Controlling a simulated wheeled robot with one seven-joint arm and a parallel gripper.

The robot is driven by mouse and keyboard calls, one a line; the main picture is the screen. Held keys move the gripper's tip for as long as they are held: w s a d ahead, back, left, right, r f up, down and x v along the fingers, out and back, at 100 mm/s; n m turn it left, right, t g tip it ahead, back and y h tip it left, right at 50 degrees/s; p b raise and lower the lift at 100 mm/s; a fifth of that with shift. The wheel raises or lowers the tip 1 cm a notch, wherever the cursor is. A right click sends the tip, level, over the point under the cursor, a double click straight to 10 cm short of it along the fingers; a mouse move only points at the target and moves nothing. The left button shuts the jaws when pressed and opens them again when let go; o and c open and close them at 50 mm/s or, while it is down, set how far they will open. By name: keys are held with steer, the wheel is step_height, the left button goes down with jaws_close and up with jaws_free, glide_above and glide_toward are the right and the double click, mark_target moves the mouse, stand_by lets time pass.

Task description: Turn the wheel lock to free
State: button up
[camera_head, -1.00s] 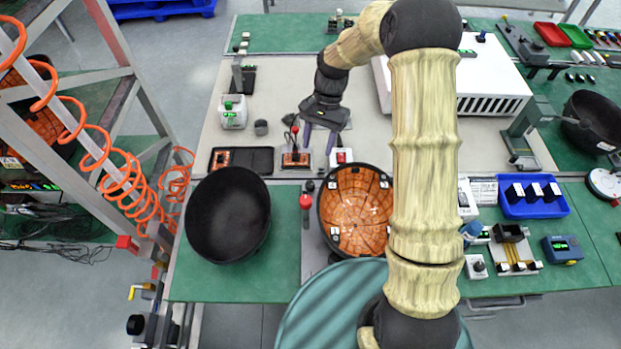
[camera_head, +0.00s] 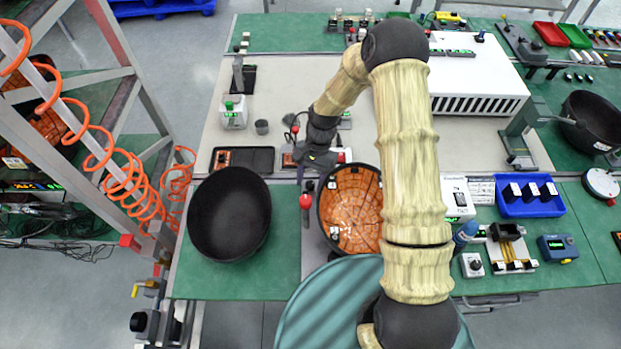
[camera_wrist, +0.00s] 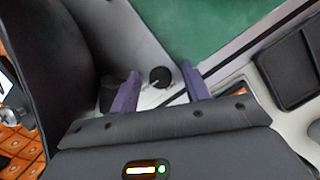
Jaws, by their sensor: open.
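A small round black knob (camera_wrist: 160,76), which looks like the wheel lock, sits on a light grey strip in the wrist view, with a pale mark at its lower left. In the head view the knob (camera_head: 309,186) shows on the grey strip just left of the orange-lined bowl (camera_head: 352,210). My gripper (camera_wrist: 160,69) is open, its two purple fingers on either side of the knob in the picture. I cannot tell whether they touch it or how high above it they are. In the head view my gripper (camera_head: 307,176) hangs over the strip's far end, fingers mostly hidden.
A red-headed lever (camera_head: 305,202) stands on the strip just nearer than the knob. A black bowl (camera_head: 229,214) sits to the left on the green mat. A black tray (camera_head: 243,160) lies behind it. A blue bin (camera_head: 530,198) is to the right.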

steer(key=shift+c, duration=0.5)
steer(key=c, duration=0.9)
